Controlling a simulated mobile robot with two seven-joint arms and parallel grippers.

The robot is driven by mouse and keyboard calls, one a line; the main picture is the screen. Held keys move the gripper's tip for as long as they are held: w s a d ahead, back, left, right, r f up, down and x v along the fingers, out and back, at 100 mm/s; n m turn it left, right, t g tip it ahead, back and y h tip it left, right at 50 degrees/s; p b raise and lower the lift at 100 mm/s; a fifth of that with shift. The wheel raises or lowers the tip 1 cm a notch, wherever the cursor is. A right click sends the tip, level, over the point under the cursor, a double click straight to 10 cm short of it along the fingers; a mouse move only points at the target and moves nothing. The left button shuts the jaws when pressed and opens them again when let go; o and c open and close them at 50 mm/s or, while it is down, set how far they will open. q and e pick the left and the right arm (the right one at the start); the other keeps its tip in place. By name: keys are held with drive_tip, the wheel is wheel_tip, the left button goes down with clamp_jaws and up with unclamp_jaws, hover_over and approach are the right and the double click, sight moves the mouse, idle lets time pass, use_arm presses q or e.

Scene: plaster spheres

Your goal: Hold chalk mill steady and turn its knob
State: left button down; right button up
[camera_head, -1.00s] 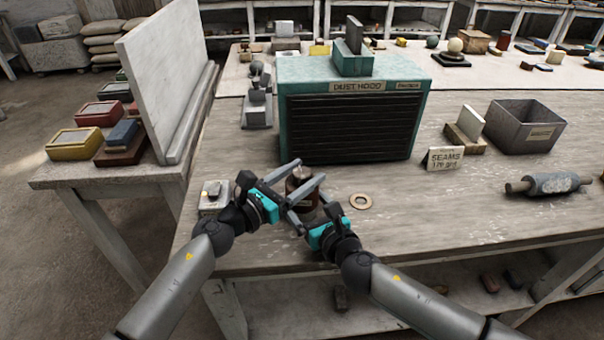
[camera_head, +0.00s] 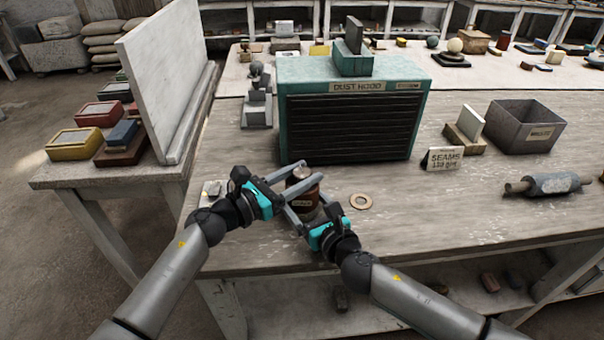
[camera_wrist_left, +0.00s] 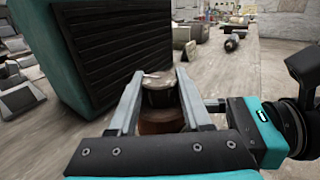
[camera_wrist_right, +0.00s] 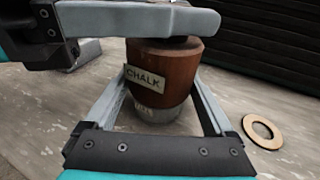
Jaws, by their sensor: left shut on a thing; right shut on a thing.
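The chalk mill (camera_head: 304,205) stands upright on the workbench. It has a brown body, a "CHALK" label (camera_wrist_right: 145,77) and a metal-topped knob (camera_wrist_left: 158,97). My left gripper (camera_head: 304,177) is shut on the knob, with one finger on each side of it in the left wrist view. My right gripper (camera_wrist_right: 162,75) is shut on the brown body lower down, with its fingers on either side. In the right wrist view a left gripper finger crosses over the top of the mill and hides the knob.
The teal dust hood (camera_head: 350,125) stands close behind the mill. A flat ring (camera_head: 361,201) lies just right of it. A "SEAMS" card (camera_head: 444,158), a grey bin (camera_head: 527,128) and a roller (camera_head: 550,185) are further right. A small block (camera_head: 212,192) is at left.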

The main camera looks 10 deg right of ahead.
use_arm(q)
drive_tip(key=shift+f+m+g+h, duration=0.1)
drive_tip(key=shift+m+g+h, duration=0.5)
drive_tip(key=shift+m+g, duration=0.6)
drive_tip(key=shift+f+m+g+h, duration=0.1)
drive_tip(key=shift+m+g+h, duration=0.6)
drive_tip(key=shift+g, duration=0.9)
drive_tip(key=shift+a, duration=0.1)
drive_tip(key=shift+c, duration=1.6)
unclamp_jaws()
drive_tip(key=shift+r, duration=0.15)
drive_tip(key=v, duration=1.2)
drive_tip(key=shift+w, duration=0.1)
